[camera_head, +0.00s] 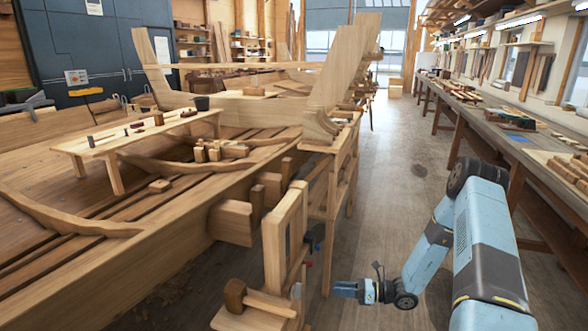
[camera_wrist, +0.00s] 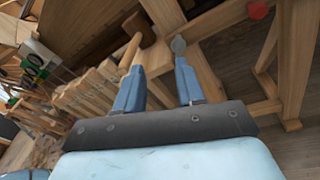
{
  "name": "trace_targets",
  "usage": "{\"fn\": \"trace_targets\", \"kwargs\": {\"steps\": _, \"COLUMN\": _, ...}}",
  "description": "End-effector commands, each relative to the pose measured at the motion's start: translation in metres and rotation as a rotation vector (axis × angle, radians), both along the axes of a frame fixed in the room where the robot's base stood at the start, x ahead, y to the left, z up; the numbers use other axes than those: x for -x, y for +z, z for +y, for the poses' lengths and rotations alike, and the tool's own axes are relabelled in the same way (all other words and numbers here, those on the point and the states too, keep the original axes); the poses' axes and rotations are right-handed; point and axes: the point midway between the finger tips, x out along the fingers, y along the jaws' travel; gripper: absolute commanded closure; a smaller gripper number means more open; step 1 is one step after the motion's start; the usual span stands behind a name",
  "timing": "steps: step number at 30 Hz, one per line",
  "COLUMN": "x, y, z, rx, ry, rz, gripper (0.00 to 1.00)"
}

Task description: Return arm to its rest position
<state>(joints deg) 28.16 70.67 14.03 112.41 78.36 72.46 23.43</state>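My blue arm (camera_head: 487,250) reaches in from the right in the head view, bent low over the floor. My gripper (camera_head: 336,289) points left towards the wooden stand at the hull's side. In the wrist view my gripper (camera_wrist: 156,72) has its two blue fingers apart, with nothing seen held between them. A wooden mallet (camera_wrist: 138,28) lies beyond the fingertips, its handle lining up with the left finger; I cannot tell whether they touch. The mallet (camera_head: 235,295) also shows in the head view on the stand's low ledge. A grey round-ended tool (camera_wrist: 178,46) is beyond the right fingertip.
An upright wooden frame (camera_head: 283,240) stands close left of my gripper. The wooden hull (camera_head: 150,262) fills the left, with a plank bench (camera_head: 145,132) inside. A long workbench (camera_head: 480,115) runs along the right wall. The aisle floor (camera_head: 395,170) between them is clear.

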Motion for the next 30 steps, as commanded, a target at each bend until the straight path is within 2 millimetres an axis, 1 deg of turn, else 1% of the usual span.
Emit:
{"fn": "trace_targets", "kwargs": {"steps": 1, "x": -0.001, "y": 0.016, "z": 0.000, "rx": 0.029, "ry": 0.035, "rz": -0.037, "gripper": 0.62}}
{"fn": "trace_targets", "kwargs": {"steps": 8, "x": 0.005, "y": 0.075, "z": 0.001, "rx": 0.148, "ry": 0.186, "rz": -0.183, "gripper": 0.62}}
{"fn": "trace_targets", "kwargs": {"steps": 14, "x": 0.015, "y": 0.123, "z": 0.002, "rx": 0.252, "ry": 0.313, "rz": -0.310, "gripper": 0.62}}
{"fn": "trace_targets", "kwargs": {"steps": 21, "x": 0.033, "y": 0.179, "z": 0.003, "rx": 0.377, "ry": 0.463, "rz": -0.462, "gripper": 0.62}}
{"fn": "trace_targets", "kwargs": {"steps": 30, "x": 0.061, "y": 0.243, "z": 0.002, "rx": 0.538, "ry": 0.640, "rz": -0.650, "gripper": 0.62}}
